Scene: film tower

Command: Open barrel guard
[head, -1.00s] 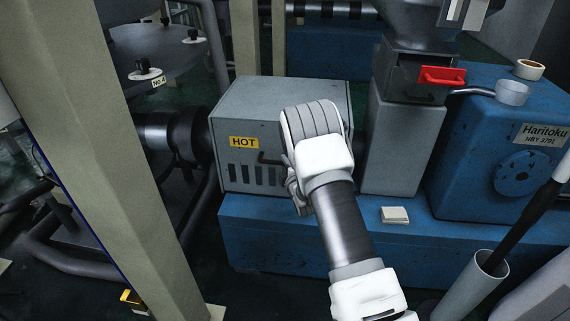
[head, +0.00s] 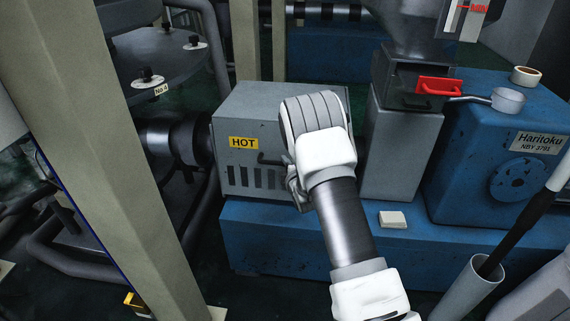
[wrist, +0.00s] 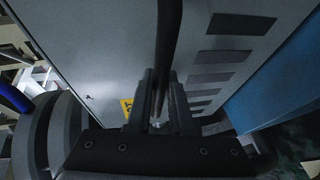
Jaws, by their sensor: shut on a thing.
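The barrel guard (head: 232,108) is a grey metal box with a yellow HOT label and a row of dark vent slots. It sits on the blue machine base and looks closed. A dark bar handle (head: 268,160) shows on its front face, partly hidden behind my arm. In the wrist view the handle (wrist: 168,45) runs down between the jaws, with the guard's slotted face (wrist: 225,50) behind it. My gripper (wrist: 160,108) is shut on the handle. In the head view my wrist hides most of the jaws and the right part of the guard's front.
A beige post (head: 135,170) stands close on the left. A grey hopper column (head: 400,150) with a red handle (head: 438,87) stands right of the guard. A small white block (head: 393,219) lies on the blue base (head: 290,240). A grey tube (head: 470,288) stands at lower right.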

